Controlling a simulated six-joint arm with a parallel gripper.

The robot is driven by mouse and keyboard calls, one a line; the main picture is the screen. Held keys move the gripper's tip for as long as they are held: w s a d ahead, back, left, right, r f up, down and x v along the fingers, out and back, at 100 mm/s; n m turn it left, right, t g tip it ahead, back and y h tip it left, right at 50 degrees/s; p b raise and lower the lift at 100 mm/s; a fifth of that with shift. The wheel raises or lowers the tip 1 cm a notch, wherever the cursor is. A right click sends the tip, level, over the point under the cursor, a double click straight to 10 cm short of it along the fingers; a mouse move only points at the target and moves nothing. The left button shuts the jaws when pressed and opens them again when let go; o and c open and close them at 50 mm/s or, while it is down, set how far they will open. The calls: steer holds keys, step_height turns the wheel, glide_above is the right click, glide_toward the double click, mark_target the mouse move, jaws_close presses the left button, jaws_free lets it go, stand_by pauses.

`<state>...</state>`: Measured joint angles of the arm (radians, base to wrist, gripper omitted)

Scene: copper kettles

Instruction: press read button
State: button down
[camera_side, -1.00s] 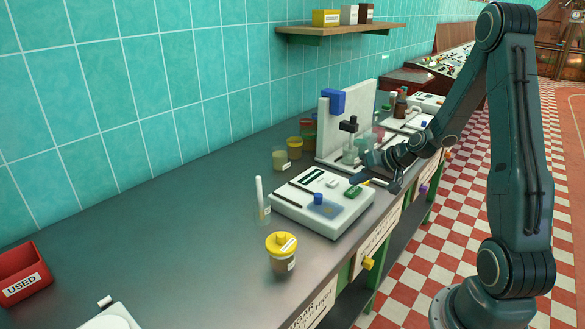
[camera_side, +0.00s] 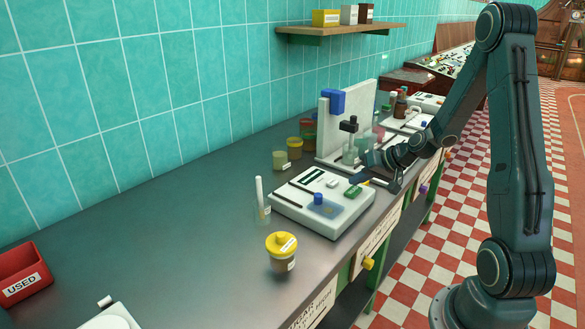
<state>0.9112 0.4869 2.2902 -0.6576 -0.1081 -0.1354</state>
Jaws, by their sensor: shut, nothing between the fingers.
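A white boxy instrument (camera_side: 300,207) sits on the grey bench, with a small dark display, a green button (camera_side: 354,191) at its back right corner, and a blue knob (camera_side: 318,198) on a bluish panel. I cannot read any label on the green button. My gripper (camera_side: 361,180) is shut and empty, beside the instrument's back right corner and close to the green button. I cannot tell whether the fingertips touch it.
A white stand with a blue block (camera_side: 333,101) rises just behind my gripper. A yellow-lidded jar (camera_side: 282,251) and a tube (camera_side: 260,200) stand by the instrument. A red bin (camera_side: 22,273) is at far left. The bench (camera_side: 150,250) is mostly clear on the left.

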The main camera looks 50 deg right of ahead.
mark_target(357, 192)
steer(key=shift+f, duration=0.9)
stand_by(1.7)
steer(key=shift+r, duration=0.9)
steer(key=shift+r, duration=0.1)
stand_by(0.3)
steer(key=shift+r, duration=2.4)
